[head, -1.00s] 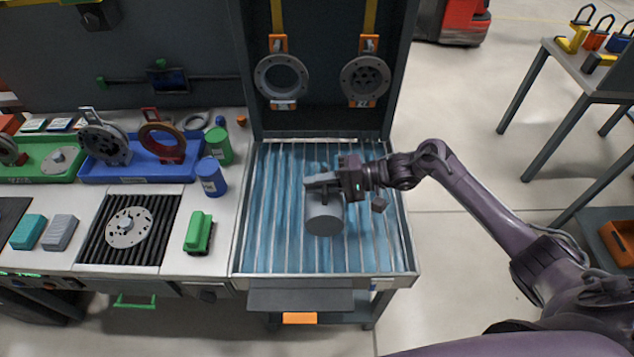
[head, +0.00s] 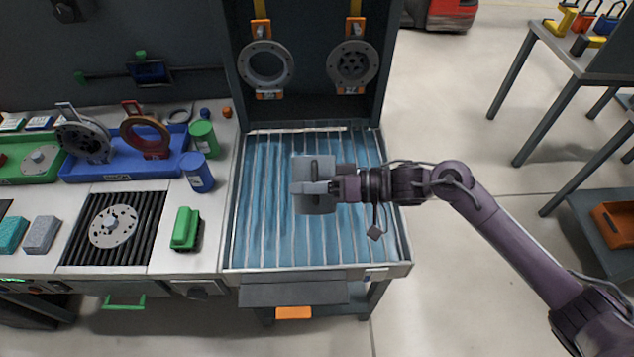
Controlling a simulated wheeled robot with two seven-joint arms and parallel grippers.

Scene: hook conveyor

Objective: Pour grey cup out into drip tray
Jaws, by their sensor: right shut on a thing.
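The drip tray (head: 262,235) is a wide blue tray with pale ribs, below the two hanging rings. The grey cup (head: 314,204) is over the middle of the tray, apparently tilted. My right gripper (head: 320,187) reaches in from the right and is shut on the cup. The gripper's fingers cover part of the cup, and I cannot see its mouth clearly. No stream or poured contents can be made out. I cannot tell the exact gap between cup and tray. My left gripper is out of view.
Two flanged rings (head: 266,65) hang on orange hooks behind the tray. Left of it stand a blue canister (head: 198,172), a green canister (head: 204,138) and a green brush (head: 186,228). A blue bin (head: 119,171) holds ring parts. Open floor lies to the right.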

